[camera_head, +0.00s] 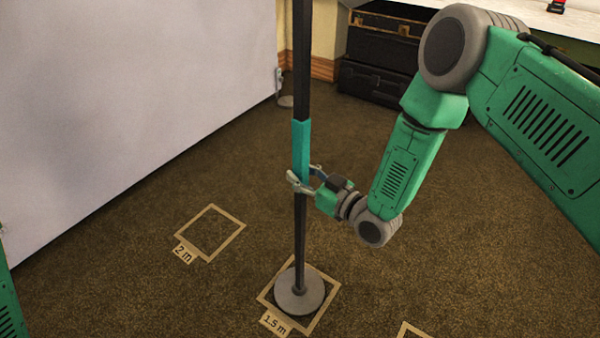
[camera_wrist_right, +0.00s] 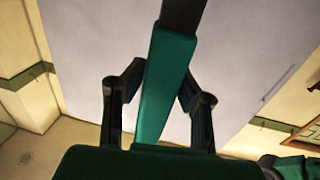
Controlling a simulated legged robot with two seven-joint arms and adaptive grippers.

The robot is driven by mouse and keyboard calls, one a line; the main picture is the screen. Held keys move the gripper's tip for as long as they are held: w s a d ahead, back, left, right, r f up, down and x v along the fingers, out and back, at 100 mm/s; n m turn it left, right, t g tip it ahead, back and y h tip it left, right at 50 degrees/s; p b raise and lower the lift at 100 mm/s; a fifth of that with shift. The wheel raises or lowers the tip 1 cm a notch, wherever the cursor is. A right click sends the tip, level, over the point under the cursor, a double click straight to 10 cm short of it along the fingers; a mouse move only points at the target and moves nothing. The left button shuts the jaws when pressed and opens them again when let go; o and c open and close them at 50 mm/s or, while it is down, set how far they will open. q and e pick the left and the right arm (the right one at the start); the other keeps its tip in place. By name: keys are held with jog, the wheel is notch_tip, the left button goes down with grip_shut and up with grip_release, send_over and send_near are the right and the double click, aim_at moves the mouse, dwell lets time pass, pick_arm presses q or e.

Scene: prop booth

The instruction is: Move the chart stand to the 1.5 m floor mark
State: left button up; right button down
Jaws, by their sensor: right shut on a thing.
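The chart stand is a dark upright pole (camera_head: 301,80) with a teal grip sleeve (camera_head: 301,145) and a round grey base (camera_head: 299,291). Its base rests inside the taped square of the 1.5 m floor mark (camera_head: 275,325). The pole's top is out of the head view. My right gripper (camera_head: 303,181) is shut around the pole at the lower part of the sleeve. In the right wrist view the sleeve (camera_wrist_right: 165,85) runs up between the two fingers. A green part of my left arm shows at the left edge; its gripper is not in view.
The 2 m floor mark (camera_head: 211,232) is empty on the left. Part of another taped mark (camera_head: 412,330) shows at the bottom right. A large pale panel (camera_head: 120,100) stands at the left. Dark cases (camera_head: 375,88) are stacked at the back. The carpet between is clear.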

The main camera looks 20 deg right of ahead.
jog(key=shift+f, duration=0.3)
jog(key=c, duration=1.2)
grip_release()
jog(key=shift+f, duration=0.15)
jog(key=v, duration=1.2)
jog(key=s+f+m+g+h, duration=0.3)
jog(key=s+f+g+h, duration=0.2)
jog(key=s+f+g, duration=0.5)
jog(key=s+d+f+m+g+h, duration=0.1)
jog(key=s+d+f+g+h, duration=0.15)
jog(key=s, duration=0.55)
jog(key=s+d+f+m+g+h, duration=0.1)
jog(key=s+d+f+g+h, duration=0.15)
jog(key=s, duration=0.55)
jog(key=shift+y, duration=0.5)
notch_tip(320, 180, up, 12)
jog(key=p, duration=1.1)
jog(key=shift+d+r+p, duration=0.1)
jog(key=shift+d+p, duration=0.05)
jog(key=shift+p, duration=0.25)
